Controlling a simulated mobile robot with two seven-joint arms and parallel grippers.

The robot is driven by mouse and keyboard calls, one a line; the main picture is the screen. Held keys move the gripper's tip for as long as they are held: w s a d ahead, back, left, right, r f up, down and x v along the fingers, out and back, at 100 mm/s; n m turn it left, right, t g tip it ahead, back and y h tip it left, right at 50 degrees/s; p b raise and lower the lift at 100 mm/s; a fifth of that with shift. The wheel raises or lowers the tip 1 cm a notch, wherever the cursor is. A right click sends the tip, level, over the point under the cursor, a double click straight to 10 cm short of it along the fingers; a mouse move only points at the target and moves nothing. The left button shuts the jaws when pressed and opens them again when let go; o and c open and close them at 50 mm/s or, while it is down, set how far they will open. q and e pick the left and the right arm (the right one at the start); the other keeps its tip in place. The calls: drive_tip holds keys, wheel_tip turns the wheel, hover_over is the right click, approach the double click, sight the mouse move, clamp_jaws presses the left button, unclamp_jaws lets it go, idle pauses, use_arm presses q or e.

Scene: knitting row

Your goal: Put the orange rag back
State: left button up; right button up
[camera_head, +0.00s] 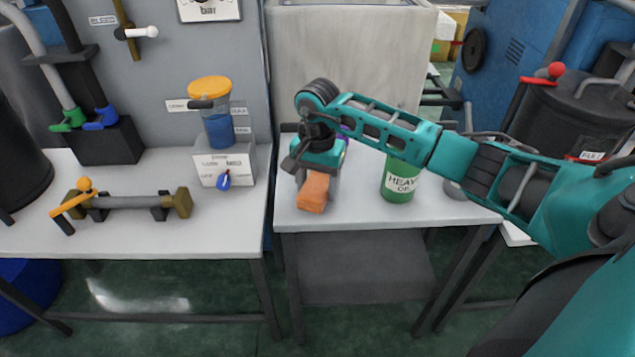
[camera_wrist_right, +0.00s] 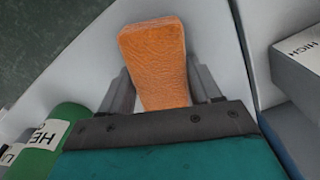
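The orange rag (camera_head: 313,192) is a folded, block-like piece at the left front part of the middle table (camera_head: 345,218). My right gripper (camera_head: 318,180) points down over it. In the right wrist view the rag (camera_wrist_right: 155,60) lies between my two grey fingers (camera_wrist_right: 162,90), which sit close along both its sides, and it sticks out past their tips. The gripper looks shut on it. Whether the rag's underside touches the table is hard to tell. My left gripper is in neither view.
A green "HEAVY OIL" can (camera_head: 401,183) stands right of the gripper, under my right forearm. A purple-topped thing is mostly hidden behind the gripper. The middle table's front is clear.

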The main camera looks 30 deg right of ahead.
drive_tip(key=o, duration=0.5)
drive_tip(key=shift+c, duration=0.2)
